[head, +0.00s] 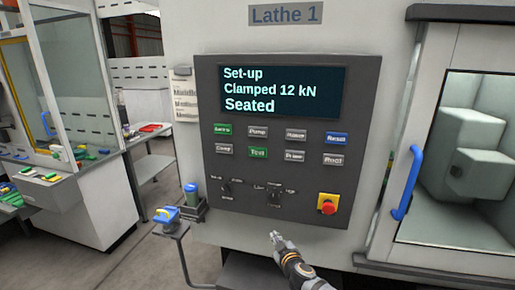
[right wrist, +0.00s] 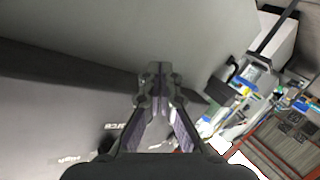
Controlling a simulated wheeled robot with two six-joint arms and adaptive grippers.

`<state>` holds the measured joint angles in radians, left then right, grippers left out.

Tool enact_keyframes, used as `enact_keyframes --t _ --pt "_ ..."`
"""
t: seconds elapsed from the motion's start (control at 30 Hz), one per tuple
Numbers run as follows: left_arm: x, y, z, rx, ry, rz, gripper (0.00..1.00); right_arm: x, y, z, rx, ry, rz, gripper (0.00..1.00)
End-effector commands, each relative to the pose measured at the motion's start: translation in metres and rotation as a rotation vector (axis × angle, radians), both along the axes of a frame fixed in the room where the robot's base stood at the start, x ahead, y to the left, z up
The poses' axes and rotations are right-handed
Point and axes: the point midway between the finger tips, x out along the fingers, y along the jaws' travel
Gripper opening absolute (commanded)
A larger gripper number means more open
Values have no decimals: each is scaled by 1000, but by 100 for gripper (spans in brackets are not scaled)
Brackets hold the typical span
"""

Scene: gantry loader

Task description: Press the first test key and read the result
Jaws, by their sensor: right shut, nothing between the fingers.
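The lathe's dark control panel (head: 300,215) shows in the head view. Its display (head: 283,92) reads "Set-up", "Clamped 12 kN", "Seated". Below it are two rows of keys. A green key labelled Test (head: 258,153) sits in the lower row, and another green key (head: 223,129) is at the upper left. My right gripper (head: 275,236) is below the panel's lower edge, apart from the keys. In the right wrist view its fingers (right wrist: 158,72) are together with nothing between them. My left gripper is not in view.
A red emergency stop on a yellow plate (head: 327,204) is at the panel's lower right. A blue door handle (head: 408,183) stands out to the right.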

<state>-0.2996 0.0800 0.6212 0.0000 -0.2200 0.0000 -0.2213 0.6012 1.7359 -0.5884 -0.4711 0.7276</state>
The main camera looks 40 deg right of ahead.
Motion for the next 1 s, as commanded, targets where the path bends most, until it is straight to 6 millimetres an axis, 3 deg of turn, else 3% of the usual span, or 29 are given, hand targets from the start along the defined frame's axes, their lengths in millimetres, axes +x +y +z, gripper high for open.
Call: enact_keyframes --t 0.03,0.1,0.3,0.4,0.5,0.67,1.0 --pt "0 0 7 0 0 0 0 7 7 38 -17 -55 19 0" --pt "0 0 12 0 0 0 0 14 19 84 -34 -132 46 0" --pt "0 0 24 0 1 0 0 17 63 207 -70 -344 134 0" --pt "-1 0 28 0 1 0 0 10 84 256 -79 -433 177 0" --pt "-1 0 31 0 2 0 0 3 101 289 -83 -497 209 0" --pt "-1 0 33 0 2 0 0 -4 115 313 -85 -546 236 0" --pt "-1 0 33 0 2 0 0 -5 115 314 -85 -550 238 0"
